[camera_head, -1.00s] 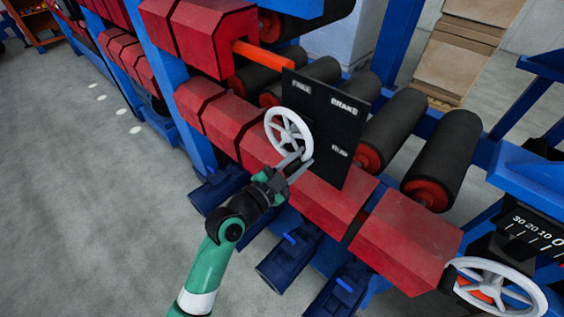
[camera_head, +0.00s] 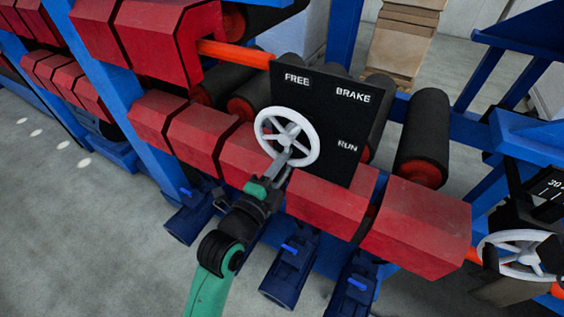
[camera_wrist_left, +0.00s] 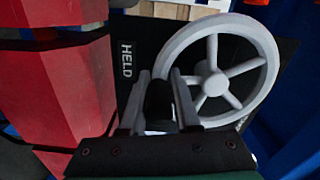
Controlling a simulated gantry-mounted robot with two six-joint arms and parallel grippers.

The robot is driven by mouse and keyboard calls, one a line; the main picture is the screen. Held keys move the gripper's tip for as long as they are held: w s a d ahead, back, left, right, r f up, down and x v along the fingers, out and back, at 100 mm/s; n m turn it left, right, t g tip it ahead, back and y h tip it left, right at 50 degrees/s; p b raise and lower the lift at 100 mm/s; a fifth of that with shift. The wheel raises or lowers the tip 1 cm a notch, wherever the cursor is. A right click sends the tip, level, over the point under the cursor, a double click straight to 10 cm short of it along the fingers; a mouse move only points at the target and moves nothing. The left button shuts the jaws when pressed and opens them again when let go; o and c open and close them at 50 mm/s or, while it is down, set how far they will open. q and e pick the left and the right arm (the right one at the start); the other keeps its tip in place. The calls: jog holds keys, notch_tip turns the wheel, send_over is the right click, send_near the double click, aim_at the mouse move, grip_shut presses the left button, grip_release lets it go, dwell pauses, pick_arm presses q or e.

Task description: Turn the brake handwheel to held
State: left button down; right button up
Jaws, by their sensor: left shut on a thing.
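The brake handwheel (camera_head: 287,137) is a white spoked wheel on a black panel (camera_head: 325,120) marked FREE, BRAKE and RUN in the head view. The wheel (camera_wrist_left: 217,70) also fills the upper right of the left wrist view, where a HELD label (camera_wrist_left: 126,60) shows on the panel. My left gripper (camera_head: 287,163) is at the wheel's lower rim. In the wrist view its fingers (camera_wrist_left: 160,95) stand on both sides of a dark grip beside the rim and are shut on it. No pointer on the wheel can be made out. My right gripper is not in view.
A second white handwheel (camera_head: 522,256) stands at the lower right by a numbered scale. Red housings (camera_head: 330,205) run below the panel, with black rollers (camera_head: 424,135) behind. Blue motors (camera_head: 290,272) stick out below. The grey floor (camera_head: 60,220) at left is clear.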

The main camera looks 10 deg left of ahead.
pick_arm(q)
jog(key=shift+a+f+m, duration=0.2)
jog(key=shift+f+m, duration=0.1)
jog(key=shift+f, duration=0.1)
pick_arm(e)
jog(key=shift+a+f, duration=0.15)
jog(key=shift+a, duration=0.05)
pick_arm(q)
jog(key=c, duration=0.8)
grip_release()
jog(key=shift+w, duration=0.1)
jog(key=shift+o, duration=0.6)
jog(key=shift+a+r, duration=0.1)
jog(key=shift+r, duration=0.1)
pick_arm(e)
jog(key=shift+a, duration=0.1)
pick_arm(q)
jog(key=shift+r, duration=0.1)
jog(key=shift+s+a, duration=0.1)
jog(key=shift+s, duration=0.4)
jog(key=p+v, duration=0.3)
jog(key=v, duration=0.7)
jog(key=shift+s, duration=0.35)
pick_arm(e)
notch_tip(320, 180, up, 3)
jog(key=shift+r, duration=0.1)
pick_arm(q)
jog(key=shift+a, duration=0.1)
